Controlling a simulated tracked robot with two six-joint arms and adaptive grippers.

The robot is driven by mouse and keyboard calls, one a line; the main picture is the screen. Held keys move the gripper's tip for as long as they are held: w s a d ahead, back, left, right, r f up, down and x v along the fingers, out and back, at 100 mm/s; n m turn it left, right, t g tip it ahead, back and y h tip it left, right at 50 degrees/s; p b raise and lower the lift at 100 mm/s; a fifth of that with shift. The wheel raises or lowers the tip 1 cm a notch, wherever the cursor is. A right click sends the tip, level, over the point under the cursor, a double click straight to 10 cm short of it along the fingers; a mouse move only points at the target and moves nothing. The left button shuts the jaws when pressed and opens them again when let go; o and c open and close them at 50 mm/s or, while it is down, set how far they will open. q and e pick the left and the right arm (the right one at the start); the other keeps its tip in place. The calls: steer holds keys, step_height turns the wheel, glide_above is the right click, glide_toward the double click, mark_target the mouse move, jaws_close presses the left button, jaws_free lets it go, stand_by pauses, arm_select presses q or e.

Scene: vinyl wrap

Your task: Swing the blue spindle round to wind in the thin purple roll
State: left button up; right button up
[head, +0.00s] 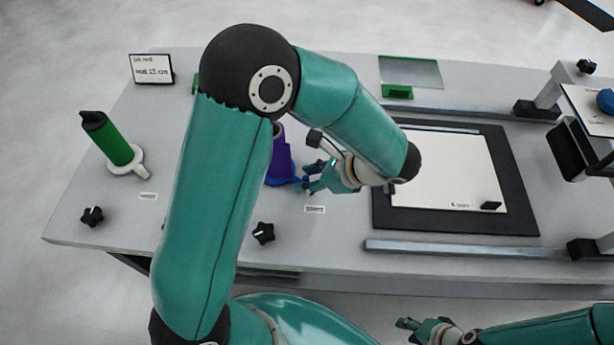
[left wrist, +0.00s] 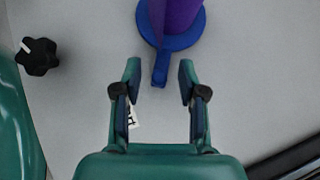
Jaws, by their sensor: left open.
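The purple roll (head: 281,158) stands upright on the blue spindle (head: 279,182), partly hidden behind my left arm in the head view. In the left wrist view, the purple roll (left wrist: 182,14) rises from the round blue base (left wrist: 172,40), whose short handle (left wrist: 160,74) points toward me. My left gripper (left wrist: 158,72) is open, with one finger on each side of the handle's tip and clear space on both sides. In the head view, it also shows beside the spindle (head: 308,182). My right gripper (head: 412,328) is low at the front edge; its jaw state is unclear.
A green roll (head: 112,143) stands on a white spindle (head: 126,164) at the left. Black star knobs (head: 263,233) sit near the front. A white sheet on a dark mat (head: 382,210) lies right, between metal rails (head: 450,251). A job card (head: 151,69) stands at the back.

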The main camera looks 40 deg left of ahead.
arm_select(q)
steer(key=shift+s+a+f, duration=0.1)
steer(key=shift+a+f, duration=0.2)
jaws_close()
steer(key=shift+d, duration=0.15)
